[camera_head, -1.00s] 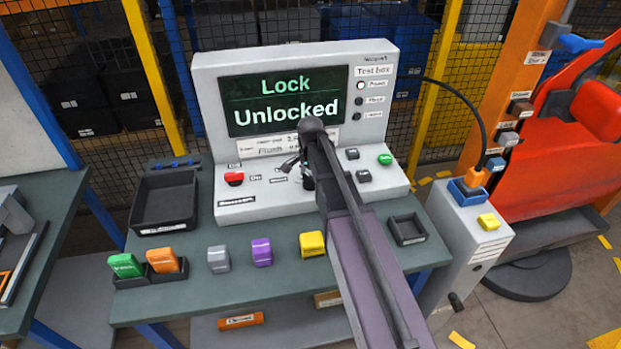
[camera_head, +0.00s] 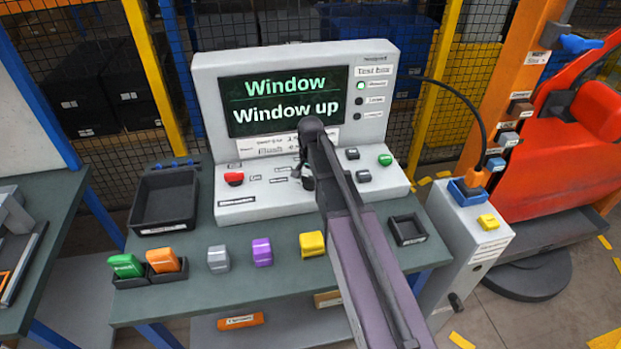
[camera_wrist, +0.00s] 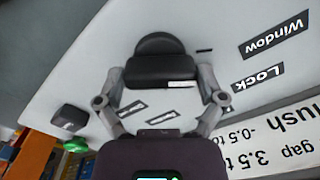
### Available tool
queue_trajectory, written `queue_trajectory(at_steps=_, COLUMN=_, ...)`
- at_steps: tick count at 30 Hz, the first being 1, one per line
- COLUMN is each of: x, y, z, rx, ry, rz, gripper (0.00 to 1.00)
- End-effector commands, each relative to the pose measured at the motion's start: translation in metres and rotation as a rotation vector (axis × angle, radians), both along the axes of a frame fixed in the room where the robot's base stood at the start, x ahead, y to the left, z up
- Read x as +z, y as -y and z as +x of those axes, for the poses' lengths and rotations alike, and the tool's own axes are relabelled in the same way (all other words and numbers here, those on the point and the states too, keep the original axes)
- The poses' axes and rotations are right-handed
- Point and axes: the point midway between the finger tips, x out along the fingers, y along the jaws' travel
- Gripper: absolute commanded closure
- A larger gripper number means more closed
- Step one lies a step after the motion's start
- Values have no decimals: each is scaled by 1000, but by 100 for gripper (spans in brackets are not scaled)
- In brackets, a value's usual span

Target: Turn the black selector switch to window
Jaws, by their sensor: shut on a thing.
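The black selector switch (camera_wrist: 160,68) shows in the wrist view between the fingers of my gripper (camera_wrist: 160,85). The fingers touch it from both sides and are shut on it. Labels reading Window (camera_wrist: 273,35) and Lock (camera_wrist: 258,78) are on the panel to its right. In the head view the test box (camera_head: 293,50) has a screen (camera_head: 285,102) that reads "Window" and "Window up". My gripper (camera_head: 304,180) is low at the panel there, and my arm hides most of the switch.
A red button (camera_head: 234,178) is at the panel's left and a green button (camera_head: 385,159) at its right. Grey, purple and yellow blocks stand along the bench front (camera_head: 285,290). A black tray (camera_head: 165,228) is left of the box, a smaller one (camera_head: 407,242) right.

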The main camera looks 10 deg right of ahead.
Motion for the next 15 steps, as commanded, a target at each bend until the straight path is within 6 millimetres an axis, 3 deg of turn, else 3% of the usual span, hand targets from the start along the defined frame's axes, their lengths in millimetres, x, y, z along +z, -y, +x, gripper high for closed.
queue_trajectory(at_steps=15, x=0, y=0, z=-1, rx=112, ry=-1, rz=0, gripper=59)
